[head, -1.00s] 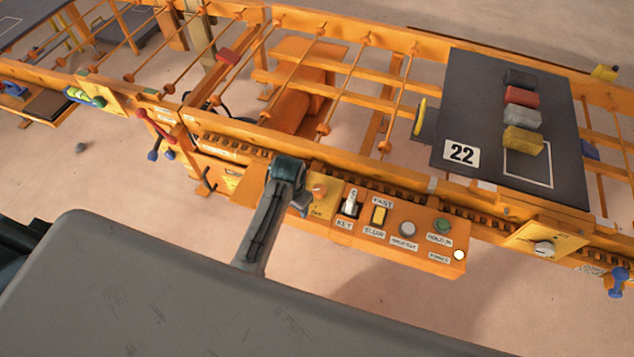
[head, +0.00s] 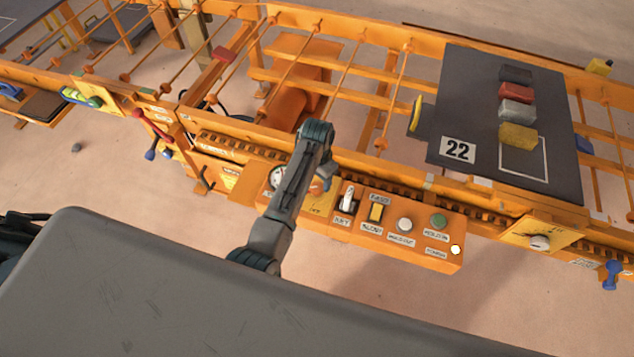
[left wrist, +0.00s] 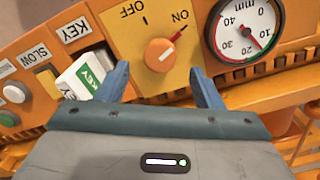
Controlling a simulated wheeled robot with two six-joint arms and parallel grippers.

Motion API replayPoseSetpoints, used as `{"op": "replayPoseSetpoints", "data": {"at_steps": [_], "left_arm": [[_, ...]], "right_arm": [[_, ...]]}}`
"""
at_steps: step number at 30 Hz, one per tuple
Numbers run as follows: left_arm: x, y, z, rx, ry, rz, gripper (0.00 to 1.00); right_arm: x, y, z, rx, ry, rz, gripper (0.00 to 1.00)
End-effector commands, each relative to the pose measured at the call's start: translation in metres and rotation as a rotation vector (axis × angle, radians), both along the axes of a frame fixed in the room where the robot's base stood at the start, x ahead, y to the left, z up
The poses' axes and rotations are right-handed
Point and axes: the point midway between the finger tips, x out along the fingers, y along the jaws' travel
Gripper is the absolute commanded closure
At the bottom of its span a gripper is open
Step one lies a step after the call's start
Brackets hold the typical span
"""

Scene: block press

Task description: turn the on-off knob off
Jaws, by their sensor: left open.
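The on-off knob (left wrist: 160,55) is a round orange knob on a yellow plate (left wrist: 141,20) marked OFF and ON. Its red pointer points toward ON in the left wrist view. My left gripper (left wrist: 160,70) is open, with its two blue fingers on either side of the knob and pointing at the panel. I cannot tell whether the fingers touch it. In the head view my left gripper (head: 326,182) is mostly hidden by my own wrist above the panel, and little of the knob shows.
The key switch (left wrist: 84,78) is close beside one finger, and a minute dial (left wrist: 243,30) is beyond the other. A slow-fast switch (head: 375,213), a white button (head: 404,225) and a green button (head: 439,221) follow along the orange box. Coloured blocks lie on a dark plate (head: 455,100).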

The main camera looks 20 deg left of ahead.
Motion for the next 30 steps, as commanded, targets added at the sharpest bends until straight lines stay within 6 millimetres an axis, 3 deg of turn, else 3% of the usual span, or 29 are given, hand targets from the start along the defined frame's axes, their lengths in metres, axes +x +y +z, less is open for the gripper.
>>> {"op": "replayPoseSetpoints", "data": {"at_steps": [7,18,19,25,30], "left_arm": [[0.0,0.0,-0.034,0.0,0.001,0.0,0.39],[0.0,0.0,-0.041,0.0,-0.001,0.0,0.39],[0.0,0.0,-0.041,0.0,-0.001,0.0,0.41],[0.0,0.0,-0.041,0.0,-0.001,0.0,0.81],[0.0,0.0,-0.041,0.0,-0.001,0.003,0.84]], "right_arm": [[0.0,0.002,0.003,0.003,-0.001,-0.001,1.0],[0.001,-0.001,0.003,-0.001,-0.001,0.0,1.0],[0.001,-0.001,0.003,-0.001,-0.001,0.0,1.0],[0.001,-0.004,0.004,-0.004,-0.001,0.002,1.0],[0.001,-0.005,0.004,-0.005,-0.001,0.002,1.0]]}}
